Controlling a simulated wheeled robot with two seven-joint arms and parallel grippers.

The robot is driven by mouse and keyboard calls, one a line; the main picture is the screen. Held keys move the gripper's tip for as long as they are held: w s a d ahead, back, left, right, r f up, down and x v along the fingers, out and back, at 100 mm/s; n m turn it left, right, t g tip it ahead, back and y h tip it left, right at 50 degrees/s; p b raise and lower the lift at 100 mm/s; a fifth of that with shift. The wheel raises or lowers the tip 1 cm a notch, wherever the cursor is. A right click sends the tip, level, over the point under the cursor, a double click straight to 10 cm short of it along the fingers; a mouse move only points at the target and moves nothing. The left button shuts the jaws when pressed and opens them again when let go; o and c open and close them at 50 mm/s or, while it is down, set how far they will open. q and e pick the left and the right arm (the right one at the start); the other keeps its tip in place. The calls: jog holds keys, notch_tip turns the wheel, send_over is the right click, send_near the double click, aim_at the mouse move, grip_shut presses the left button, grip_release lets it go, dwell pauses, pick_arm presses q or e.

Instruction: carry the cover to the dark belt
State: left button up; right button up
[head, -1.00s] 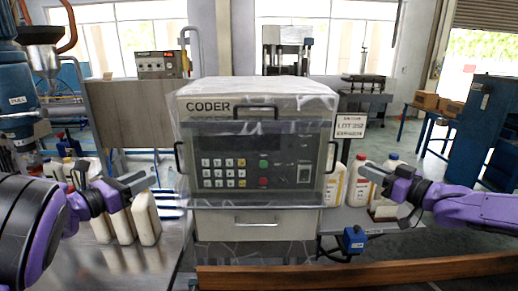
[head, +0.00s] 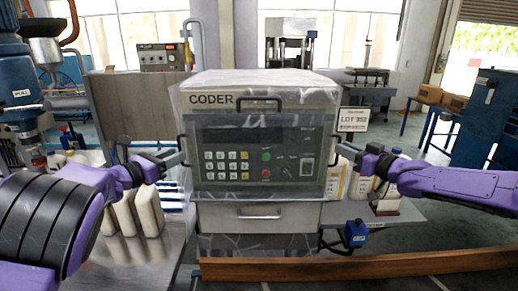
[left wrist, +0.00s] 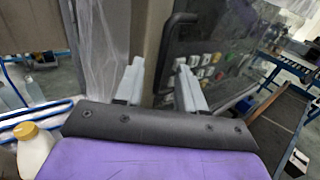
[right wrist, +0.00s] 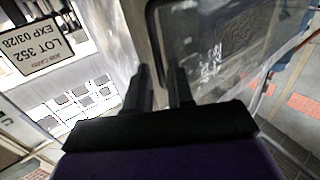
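The cover (head: 225,138) is a smoky see-through panel on the front of the coder machine, with a black handle on each side. My left gripper (head: 179,157) is at its left handle (head: 182,148). In the left wrist view the fingers (left wrist: 160,75) are open, with the handle (left wrist: 168,45) running down between them. My right gripper (head: 342,152) is at the right handle (head: 333,155). In the right wrist view its fingers (right wrist: 162,78) are apart on either side of the dark handle (right wrist: 154,30). A dark strip (left wrist: 272,122), possibly the belt, shows in the left wrist view.
The coder machine (head: 259,93) is wrapped in clear film. White bottles (head: 148,214) stand at the left on a metal table (head: 150,265). A lot sign (head: 354,120) and more bottles are close to my right arm. A brown rail (head: 350,266) crosses the front.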

pick_arm(q)
jog(key=shift+x, duration=0.95)
pick_arm(e)
jog(key=shift+x, duration=0.85)
pick_arm(q)
jog(key=shift+s, duration=0.1)
jog(key=shift+c, duration=1.3)
pick_arm(e)
jog(key=shift+c, duration=1.3)
pick_arm(q)
grip_shut()
pick_arm(e)
grip_shut()
pick_arm(q)
jog(key=shift+r, duration=0.15)
pick_arm(e)
jog(key=shift+r, duration=0.1)
